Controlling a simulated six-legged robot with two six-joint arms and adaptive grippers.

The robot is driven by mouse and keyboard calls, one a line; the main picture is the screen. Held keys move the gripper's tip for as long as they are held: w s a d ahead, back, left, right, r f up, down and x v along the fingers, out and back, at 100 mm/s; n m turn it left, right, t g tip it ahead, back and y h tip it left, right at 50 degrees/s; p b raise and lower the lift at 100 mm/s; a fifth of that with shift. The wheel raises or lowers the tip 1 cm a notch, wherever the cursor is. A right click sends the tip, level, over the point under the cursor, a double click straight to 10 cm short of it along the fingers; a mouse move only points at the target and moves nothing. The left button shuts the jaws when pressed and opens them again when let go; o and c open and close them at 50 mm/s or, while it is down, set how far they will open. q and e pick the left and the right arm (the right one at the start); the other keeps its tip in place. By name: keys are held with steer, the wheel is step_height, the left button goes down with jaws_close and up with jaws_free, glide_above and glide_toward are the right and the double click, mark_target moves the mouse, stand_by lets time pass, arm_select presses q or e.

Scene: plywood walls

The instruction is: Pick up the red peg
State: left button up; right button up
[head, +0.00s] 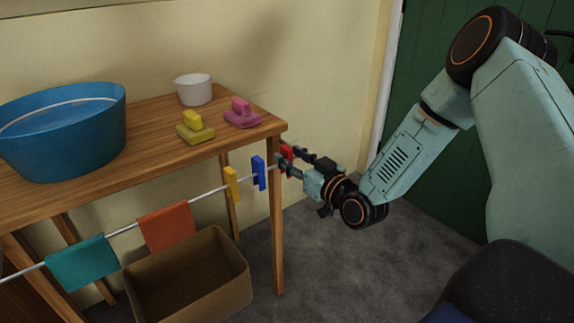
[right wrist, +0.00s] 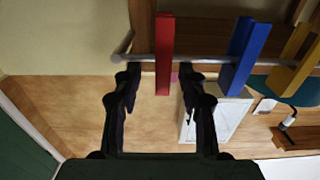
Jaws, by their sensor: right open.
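The red peg (head: 287,152) hangs on the line (head: 205,194) near its right end, by the table's front corner. It also shows in the right wrist view (right wrist: 164,60), upright and between my fingertips. My right gripper (head: 292,160) is open around the red peg, with a finger on each side. In the right wrist view a gap shows between the peg and each fingertip of the gripper (right wrist: 160,78). The fingers partly cover the peg in the head view. My left gripper is not in view.
A blue peg (head: 259,173) and a yellow peg (head: 231,183) sit on the line to the left. Orange (head: 167,227) and teal (head: 82,262) cloths hang further left. The wooden table (head: 150,143) stands behind, a brown box (head: 187,283) below.

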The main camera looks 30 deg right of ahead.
steer(key=shift+w+a, duration=0.15)
steer(key=shift+w, duration=0.35)
steer(key=shift+w+a, duration=0.15)
steer(key=shift+w, duration=0.35)
steer(key=shift+r, duration=0.1)
steer(key=shift+s+d, duration=0.1)
steer(key=shift+d, duration=0.05)
jaws_close()
